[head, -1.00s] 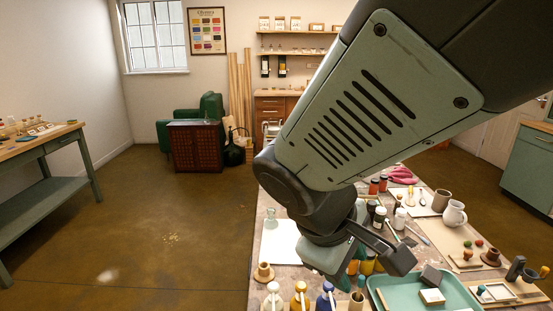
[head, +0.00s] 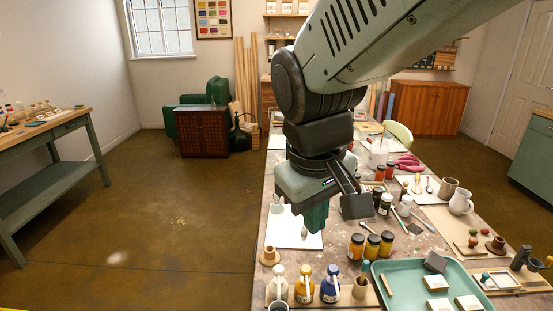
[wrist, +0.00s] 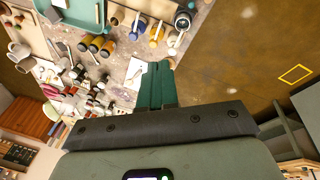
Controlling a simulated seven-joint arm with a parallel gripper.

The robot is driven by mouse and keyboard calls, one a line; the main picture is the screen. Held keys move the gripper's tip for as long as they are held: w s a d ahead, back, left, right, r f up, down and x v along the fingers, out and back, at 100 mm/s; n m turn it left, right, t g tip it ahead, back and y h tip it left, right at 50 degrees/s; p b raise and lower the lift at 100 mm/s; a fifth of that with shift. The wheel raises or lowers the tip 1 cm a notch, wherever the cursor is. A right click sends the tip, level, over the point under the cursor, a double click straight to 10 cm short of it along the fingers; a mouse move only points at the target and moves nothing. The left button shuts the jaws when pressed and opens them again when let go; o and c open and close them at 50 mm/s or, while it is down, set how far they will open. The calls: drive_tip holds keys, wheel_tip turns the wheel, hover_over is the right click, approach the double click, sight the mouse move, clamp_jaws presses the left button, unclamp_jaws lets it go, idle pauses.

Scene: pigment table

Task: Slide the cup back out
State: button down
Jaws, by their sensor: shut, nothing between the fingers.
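My gripper (head: 314,222) is shut and empty, pointing down above the left side of the table near a white sheet. In the wrist view its green fingers (wrist: 156,85) are together. Several cup-like things stand on the table, and I cannot tell which one the task means. A brown cup (head: 449,187) stands upright at the right beside a white pitcher (head: 461,202). A pale cup with a dark inside (head: 278,306) is cut off by the bottom edge; it seems to show in the wrist view (wrist: 183,20). My gripper touches neither.
A green tray (head: 400,295) with pale blocks lies at the front right. Three pump bottles (head: 304,285) stand at the front left, and yellow-banded jars (head: 372,246) stand right of my gripper. A white sheet (head: 290,236) lies flat on the left. Open floor lies left of the table.

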drive_tip(key=w+a+f+n+g+h, duration=0.1)
drive_tip(key=a+f+n, duration=0.2)
drive_tip(key=a+f, duration=0.35)
drive_tip(key=w+a+f+n+g+h, duration=0.1)
drive_tip(key=a+f+n, duration=0.3)
drive_tip(key=f, duration=0.6)
drive_tip(key=w+a+f+n+g+h, duration=0.1)
drive_tip(key=a+f+n, duration=0.3)
drive_tip(key=f, duration=0.5)
drive_tip(key=shift+m, duration=0.4)
drive_tip(key=x, duration=0.8)
drive_tip(key=shift+a+f, duration=0.1)
drive_tip(key=shift+f, duration=0.3)
drive_tip(key=shift+s+d, duration=0.1)
drive_tip(key=shift+d, duration=1.1)
drive_tip(key=shift+s+d+f, duration=0.1)
drive_tip(key=shift+d, duration=0.65)
drive_tip(key=shift+d, duration=0.1)
drive_tip(key=d, duration=2.3)
drive_tip(key=shift+d, duration=0.3)
